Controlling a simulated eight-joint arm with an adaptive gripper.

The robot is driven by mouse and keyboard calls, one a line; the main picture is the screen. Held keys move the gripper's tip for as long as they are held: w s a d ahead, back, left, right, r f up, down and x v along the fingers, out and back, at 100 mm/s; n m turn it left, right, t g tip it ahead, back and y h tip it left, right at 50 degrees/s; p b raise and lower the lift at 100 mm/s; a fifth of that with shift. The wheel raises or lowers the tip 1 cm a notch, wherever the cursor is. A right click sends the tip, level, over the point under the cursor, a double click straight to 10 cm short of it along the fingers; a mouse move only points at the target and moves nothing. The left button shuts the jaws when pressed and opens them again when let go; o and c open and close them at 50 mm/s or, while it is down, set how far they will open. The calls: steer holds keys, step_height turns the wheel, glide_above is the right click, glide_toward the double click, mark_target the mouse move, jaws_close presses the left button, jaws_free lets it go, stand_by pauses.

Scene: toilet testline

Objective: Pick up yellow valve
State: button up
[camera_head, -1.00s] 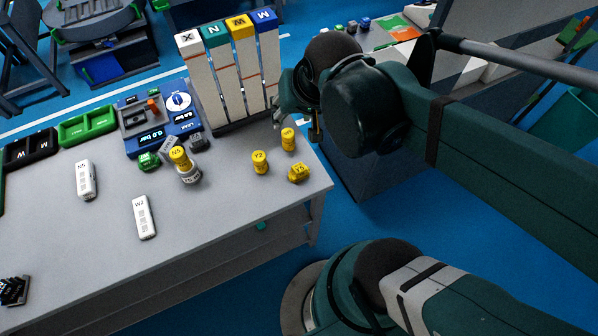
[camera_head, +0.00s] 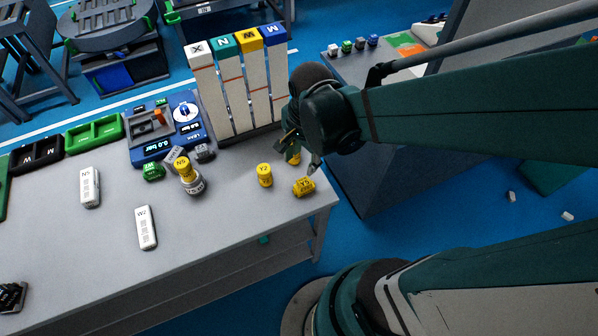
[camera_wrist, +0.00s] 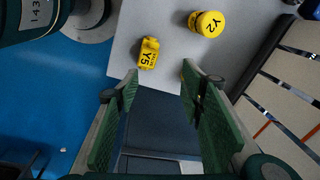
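Three yellow pieces are at the right end of the grey table. The blocky one marked Y5 (camera_head: 304,187) lies near the right edge; it also shows in the wrist view (camera_wrist: 148,53). The round one marked Y2 (camera_head: 264,175) stands to its left, and it also shows in the wrist view (camera_wrist: 208,23). A third yellow piece (camera_head: 295,158) is mostly hidden by my gripper (camera_head: 301,154). In the wrist view my gripper (camera_wrist: 161,76) is open, its green fingers wide apart with nothing held. A sliver of yellow shows beside the right finger.
A rack of tall white holders (camera_head: 240,90) stands behind the yellow pieces, close to my gripper. A yellow piece on a grey base (camera_head: 185,168), a blue pressure device (camera_head: 158,148) and white blocks (camera_head: 147,228) are further left. The table's front middle is clear.

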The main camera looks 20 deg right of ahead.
mark_target(304, 182)
steer(key=shift+s+d+f+m+g, duration=0.1)
steer(key=shift+s+f+m+g, duration=0.15)
steer(key=shift+f+m, duration=0.4)
steer(key=shift+s+a+f+m+g, duration=0.1)
steer(key=shift+s+f+m+g, duration=0.1)
steer(key=shift+f+m, duration=0.5)
steer(key=shift+s+d+f+m+g, duration=0.2)
steer(key=shift+f+m, duration=0.25)
steer(key=shift+f, duration=0.35)
steer(key=shift+a, duration=0.1)
steer(key=shift+f+b, duration=0.6)
steer(key=shift+f, duration=0.7)
steer(key=shift+f, duration=0.1)
steer(key=shift+f+b, duration=1)
steer(key=shift+f, duration=1.5)
steer(key=shift+c, duration=0.5)
steer(key=c, duration=1)
